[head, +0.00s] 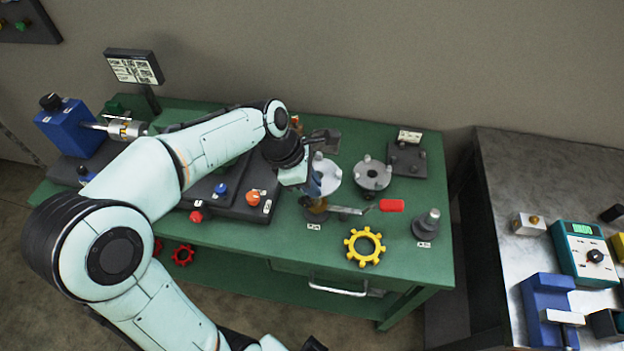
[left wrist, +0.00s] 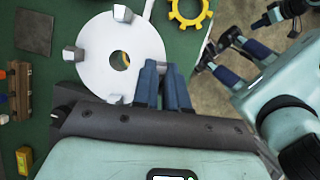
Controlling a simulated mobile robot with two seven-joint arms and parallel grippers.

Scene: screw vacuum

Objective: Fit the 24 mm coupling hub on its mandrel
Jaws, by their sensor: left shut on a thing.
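A pale three-lugged coupling hub (left wrist: 95,45) is held by its edge in my left gripper (left wrist: 165,78), whose fingers are shut on it. In the head view the pale hub (head: 329,178) is beside my left gripper (head: 316,188), partly hidden by it. A brass-coloured post (head: 317,212) on a dark base with a label stands just below the held hub. A yellowish bit shows through the bore in the left wrist view; I cannot tell whether the hub touches the post. A grey post (head: 428,220) stands at the right. My right gripper (left wrist: 215,55) is empty, fingers apart.
A grey lugged hub (head: 373,174) lies right of the held one. A red-handled tool (head: 391,205) lies beside the brass post, with a yellow gear (head: 365,246) in front. A dark fixture with coloured knobs (head: 222,189) stands left. A side bench (head: 500,180) is at the right.

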